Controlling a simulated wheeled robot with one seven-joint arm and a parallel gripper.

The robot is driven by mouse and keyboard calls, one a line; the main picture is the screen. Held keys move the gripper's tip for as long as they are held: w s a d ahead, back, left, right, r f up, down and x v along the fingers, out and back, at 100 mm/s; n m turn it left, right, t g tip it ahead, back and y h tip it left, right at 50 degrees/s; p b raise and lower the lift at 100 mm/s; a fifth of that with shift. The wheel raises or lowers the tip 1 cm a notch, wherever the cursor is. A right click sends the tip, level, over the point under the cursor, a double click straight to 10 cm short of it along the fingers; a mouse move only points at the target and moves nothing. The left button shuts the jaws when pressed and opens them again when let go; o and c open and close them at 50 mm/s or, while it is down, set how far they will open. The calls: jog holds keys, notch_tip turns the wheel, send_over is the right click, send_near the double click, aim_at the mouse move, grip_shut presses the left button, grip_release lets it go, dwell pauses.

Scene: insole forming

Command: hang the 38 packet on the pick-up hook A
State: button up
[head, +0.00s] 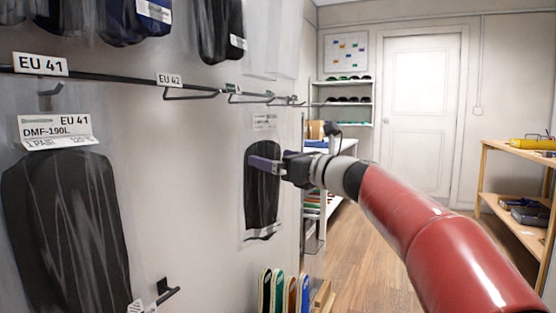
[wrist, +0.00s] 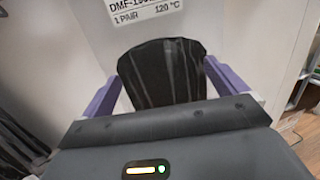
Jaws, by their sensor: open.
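A clear packet (head: 263,205) with black insoles hangs against the wall in the middle of the head view. Its label is too small to read there. The wrist view shows a black-insole packet (wrist: 168,78) with a label reading "1 PAIR 120 °C"; the size number is out of frame. My gripper (head: 262,165) is in front of the hanging packet. In the wrist view its purple fingers (wrist: 163,66) are open, one on each side of the packet; contact is not clear. I cannot make out a "38" or a hook marked A.
A rail (head: 120,80) with EU 41 and EU 42 tags and hooks runs along the wall. A large EU 41 packet (head: 68,225) hangs at left. A short wall hook (head: 165,291) is low. Colored insoles (head: 284,292) stand below. Open floor (head: 350,265) lies right of the wall.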

jog(key=r+v, duration=0.1)
jog(key=v, duration=0.6)
jog(key=s+d+f+n+g+h+p, duration=0.1)
jog(key=s+d+f+n+g+h, duration=0.1)
jog(key=s+f+n+h, duration=0.5)
jog(key=s+d+f+n+g+h+p, duration=0.1)
jog(key=s+d+f+n+g, duration=0.1)
jog(key=s+f+n, duration=0.6)
jog(key=s+d+f+n+g+h+p, duration=0.1)
jog(key=s+d+f+n+h, duration=0.6)
jog(key=s+f, duration=0.9)
jog(key=d+n, duration=0.3)
jog(key=d, duration=0.2)
jog(key=shift+s+f+h, duration=0.25)
jog(key=shift+s+h, duration=0.05)
jog(key=shift+h, duration=0.1)
